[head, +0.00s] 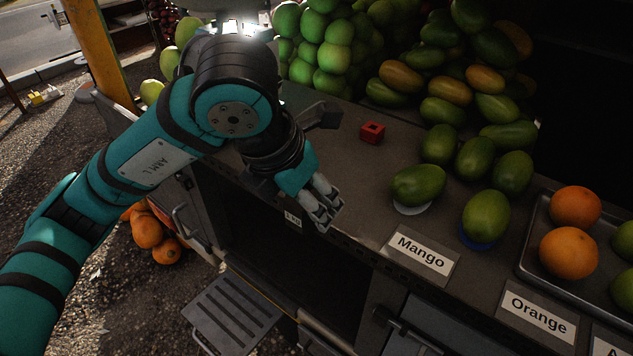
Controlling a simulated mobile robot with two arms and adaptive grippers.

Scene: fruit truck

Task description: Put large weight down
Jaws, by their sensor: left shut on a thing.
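My left gripper (322,207) is shut in front of the counter's front edge, with its fingers pointing down and to the right. The thing between its fingers is dark and mostly hidden, so its outline cannot be made out; I take it as the large weight. A small white printed tag (293,218) shows just left of the fingers; I cannot tell whether it is on the weight or on the counter. My right gripper is not in view.
A red block (372,132) sits on the grey counter (345,165). Mangoes (418,185), green fruit (320,50) and a tray of oranges (568,253) stand around it. A Mango label (422,253) lies near the front edge. The counter around the red block is bare.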

